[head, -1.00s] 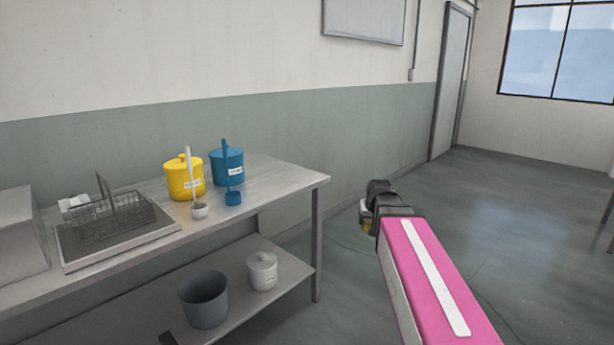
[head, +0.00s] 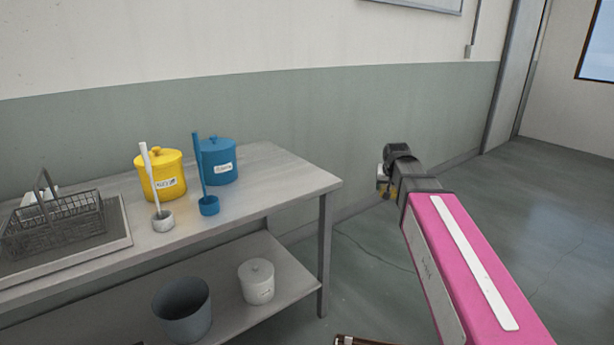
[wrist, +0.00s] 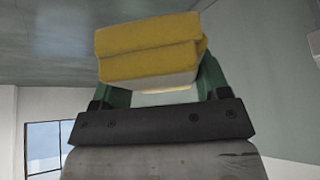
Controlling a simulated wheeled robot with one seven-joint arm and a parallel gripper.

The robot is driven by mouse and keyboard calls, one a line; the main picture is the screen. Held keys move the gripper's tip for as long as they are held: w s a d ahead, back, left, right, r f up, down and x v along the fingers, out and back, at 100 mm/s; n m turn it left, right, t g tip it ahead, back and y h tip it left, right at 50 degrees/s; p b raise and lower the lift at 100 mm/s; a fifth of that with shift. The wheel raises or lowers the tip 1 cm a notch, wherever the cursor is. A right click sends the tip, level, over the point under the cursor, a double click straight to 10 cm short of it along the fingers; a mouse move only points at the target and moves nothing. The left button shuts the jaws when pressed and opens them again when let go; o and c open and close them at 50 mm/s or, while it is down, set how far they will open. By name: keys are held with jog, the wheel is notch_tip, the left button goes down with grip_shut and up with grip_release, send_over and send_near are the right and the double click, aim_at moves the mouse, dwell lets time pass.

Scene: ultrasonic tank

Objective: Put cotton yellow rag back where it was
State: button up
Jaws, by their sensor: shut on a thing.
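The yellow rag (wrist: 150,48) is a folded, thick yellow bundle with a pale underside, held between the green fingers of my gripper (wrist: 155,85) in the wrist view. In the head view my gripper (head: 384,187) is in the air to the right of the metal table, apart from it. Only a small yellowish bit of the rag shows there, and the rest is hidden by the gripper and wrist.
A metal table (head: 290,185) holds a yellow lidded pot (head: 158,180), a blue lidded pot (head: 220,165), a white ladle (head: 162,221), a blue ladle (head: 208,206) and a wire basket (head: 55,225). A grey bucket (head: 182,312) and white pot (head: 257,283) stand on its lower shelf. Floor right is clear.

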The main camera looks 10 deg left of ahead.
jog(key=a+r, duration=0.2)
jog(key=a, duration=0.5)
jog(key=a+r, duration=0.2)
jog(key=a, duration=0.5)
jog(key=a+r, duration=0.2)
jog(key=a, duration=0.6)
jog(key=shift+w+r, duration=0.25)
jog(key=shift+r, duration=0.05)
jog(key=s+a+r, duration=0.3)
jog(key=a, duration=0.6)
jog(key=s+a+r, duration=0.2)
jog(key=a+r, duration=0.1)
jog(key=a, duration=0.6)
send_over(305, 174)
jog(key=s, duration=0.2)
jog(key=shift+n, duration=0.3)
jog(key=f, duration=0.6)
jog(key=shift+w+f, duration=0.2)
jog(key=shift+f, duration=0.1)
jog(key=shift+d+f, duration=0.1)
jog(key=shift+f, duration=1.95)
jog(key=shift+f, duration=0.1)
jog(key=o, duration=0.8)
jog(key=v, duration=1.2)
jog(key=shift+d, duration=0.15)
